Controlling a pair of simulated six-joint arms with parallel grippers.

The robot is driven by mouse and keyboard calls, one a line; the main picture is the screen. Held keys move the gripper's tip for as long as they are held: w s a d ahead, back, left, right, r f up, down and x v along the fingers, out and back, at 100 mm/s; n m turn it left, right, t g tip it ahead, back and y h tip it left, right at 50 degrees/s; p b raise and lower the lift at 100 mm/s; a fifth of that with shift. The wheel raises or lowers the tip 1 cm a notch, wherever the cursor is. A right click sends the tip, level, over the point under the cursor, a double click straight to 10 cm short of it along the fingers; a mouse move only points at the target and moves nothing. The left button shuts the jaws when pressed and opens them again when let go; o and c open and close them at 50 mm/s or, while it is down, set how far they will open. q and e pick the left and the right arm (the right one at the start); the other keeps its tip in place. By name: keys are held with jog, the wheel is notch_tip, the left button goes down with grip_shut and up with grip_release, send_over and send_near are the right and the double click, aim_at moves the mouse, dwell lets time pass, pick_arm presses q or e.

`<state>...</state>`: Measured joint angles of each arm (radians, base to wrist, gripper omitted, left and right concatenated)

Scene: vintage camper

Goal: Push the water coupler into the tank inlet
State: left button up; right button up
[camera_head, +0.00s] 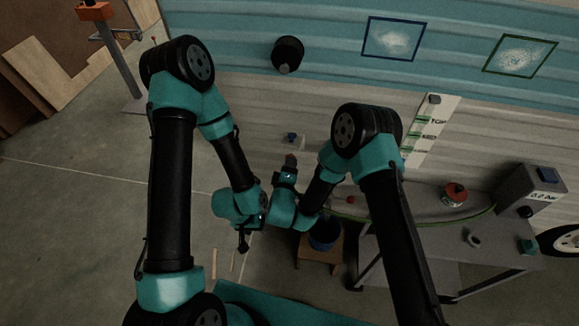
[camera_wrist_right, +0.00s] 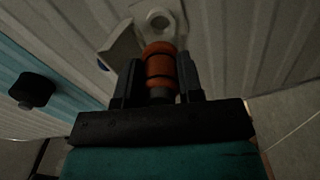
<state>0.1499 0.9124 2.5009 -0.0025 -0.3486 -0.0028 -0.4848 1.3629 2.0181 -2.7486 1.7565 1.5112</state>
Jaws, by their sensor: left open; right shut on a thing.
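The water coupler is an orange-red ribbed cylinder (camera_wrist_right: 160,68) in the right wrist view. My right gripper (camera_wrist_right: 160,88) is shut on it, one dark finger on each side. The coupler's far end points at the tank inlet (camera_wrist_right: 160,19), a pale round fitting with a dark hole on the camper wall. The coupler's tip shows just below the inlet; I cannot tell whether they touch. In the head view, my right gripper (camera_head: 290,168) is just below the inlet area (camera_head: 291,137). My left gripper (camera_head: 243,243) is open, hanging low and away from the wall.
A pale flap with a blue edge (camera_wrist_right: 120,46) stands beside the inlet. A black round fitting (camera_head: 287,54) is higher on the wall. A blue bucket (camera_head: 325,235) on a wooden stool and a grey table (camera_head: 420,240) with a hose stand to the right.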

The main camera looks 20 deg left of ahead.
jog(key=shift+w+a, duration=0.15)
jog(key=shift+w, duration=1.25)
jog(key=shift+w+a, duration=0.15)
jog(key=shift+w, duration=1.2)
jog(key=shift+w, duration=0.55)
jog(key=o, duration=1)
jog(key=shift+a, duration=0.1)
jog(key=shift+c, duration=0.2)
jog(key=s+d, duration=0.2)
jog(key=s, duration=1.5)
jog(key=shift+s, duration=0.15)
